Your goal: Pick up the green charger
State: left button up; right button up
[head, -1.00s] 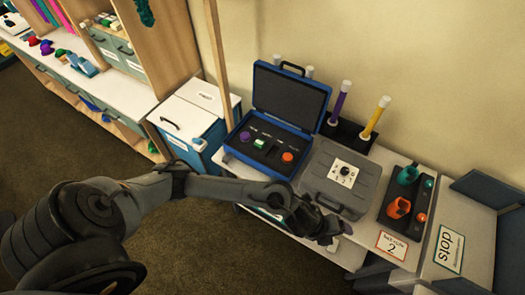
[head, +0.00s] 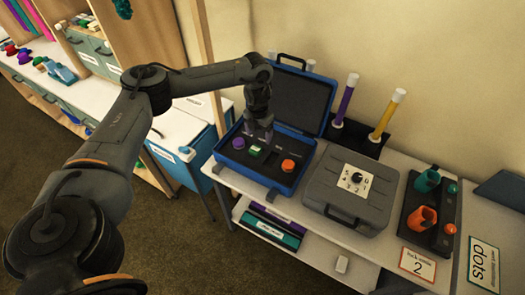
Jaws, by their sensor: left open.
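The green charger (head: 254,152) is a small green block with a pale part, in the open blue case (head: 258,178) on the table. It lies between a purple round piece (head: 238,143) and an orange piece (head: 288,165). My left gripper (head: 259,134) is open and points down over the case, just above and behind the green charger in the picture. I cannot tell how large the gap between them is. My right gripper is not in view.
A closed grey case (head: 350,203) with a dial stands to the right of the blue case. Behind are purple (head: 346,101) and yellow (head: 387,115) tubes. A dark tray (head: 414,212) holds teal and orange pieces. The blue case's raised lid (head: 302,100) stands behind my gripper.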

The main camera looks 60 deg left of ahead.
aim_at(255, 149)
pick_arm(q)
jog(key=f, duration=0.1)
jog(key=a+f, duration=0.2)
jog(key=shift+s+f+b, duration=0.3)
jog(key=shift+f+b, duration=0.05)
jog(key=shift+w+f, duration=0.1)
jog(key=shift+f, duration=0.6)
jog(key=shift+f+b, duration=0.4)
jog(key=shift+f, duration=2.15)
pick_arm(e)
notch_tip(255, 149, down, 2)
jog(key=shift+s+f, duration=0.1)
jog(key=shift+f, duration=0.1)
pick_arm(q)
jog(key=c, duration=1.2)
